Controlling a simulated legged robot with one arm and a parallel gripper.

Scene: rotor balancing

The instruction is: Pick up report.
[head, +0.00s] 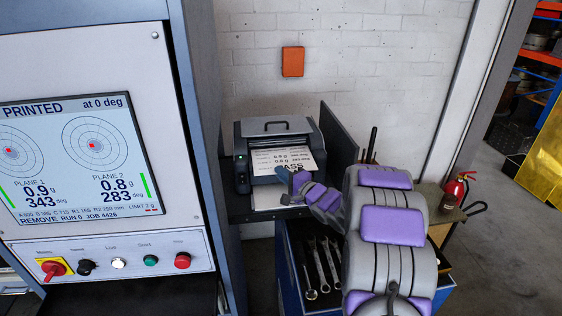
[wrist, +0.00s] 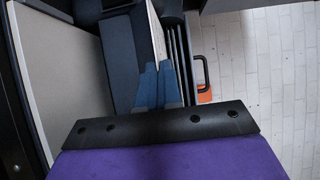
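In the wrist view the report (wrist: 157,38) shows nearly edge-on and runs down to the fingertips. My gripper (head: 284,178) is at the sheet's lower edge. In the wrist view my gripper's blue fingers (wrist: 158,78) are close together with the sheet's edge between them, so it looks shut on the report. The gripped edge itself is hidden by the fingers.
A balancing machine cabinet with a screen (head: 75,155) and buttons stands at the left. Below the printer is a blue tool cart (head: 293,275) with several wrenches. An upright dark panel (head: 338,138) stands right of the printer. A white surface (head: 268,197) shows below the report.

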